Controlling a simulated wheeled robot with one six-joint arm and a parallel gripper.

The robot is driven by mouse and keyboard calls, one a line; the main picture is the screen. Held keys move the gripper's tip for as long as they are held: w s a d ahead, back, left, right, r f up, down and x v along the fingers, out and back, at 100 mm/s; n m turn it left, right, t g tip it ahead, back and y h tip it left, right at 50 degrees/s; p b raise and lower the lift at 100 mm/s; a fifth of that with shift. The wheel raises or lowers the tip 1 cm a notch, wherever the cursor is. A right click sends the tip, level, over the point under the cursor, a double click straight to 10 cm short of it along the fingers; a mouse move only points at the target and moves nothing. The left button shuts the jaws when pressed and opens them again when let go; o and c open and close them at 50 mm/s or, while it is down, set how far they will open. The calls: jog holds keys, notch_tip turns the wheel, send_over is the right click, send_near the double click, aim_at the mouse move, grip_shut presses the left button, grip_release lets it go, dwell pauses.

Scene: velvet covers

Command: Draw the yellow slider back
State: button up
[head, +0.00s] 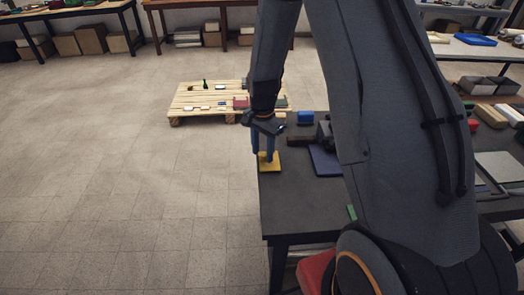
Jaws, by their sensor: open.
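The yellow slider (270,167) is a small flat yellow piece at the left edge of the dark table (295,206). My gripper (264,156) points down over it, with its two blue fingers apart. The fingertips overlap the slider's far side in the picture. I cannot tell whether they touch it. The fingers hide part of the slider.
My arm hides much of the table's right side. A wooden pallet (200,101) with small items stands beyond. The floor at left is clear.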

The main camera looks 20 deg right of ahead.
aim_at(263, 154)
jog(key=shift+r+b, duration=1)
jog(key=shift+r, duration=2.85)
jog(key=s+r+n, duration=0.2)
jog(key=s+n, duration=0.4)
jog(key=s, duration=0.3)
jog(key=s+a+r+n+t, duration=0.1)
jog(key=s+r+n, duration=0.2)
jog(key=s, duration=0.7)
jog(key=n, duration=0.2)
jog(key=shift+s+a+r+n, duration=0.3)
jog(key=shift+n, duration=0.1)
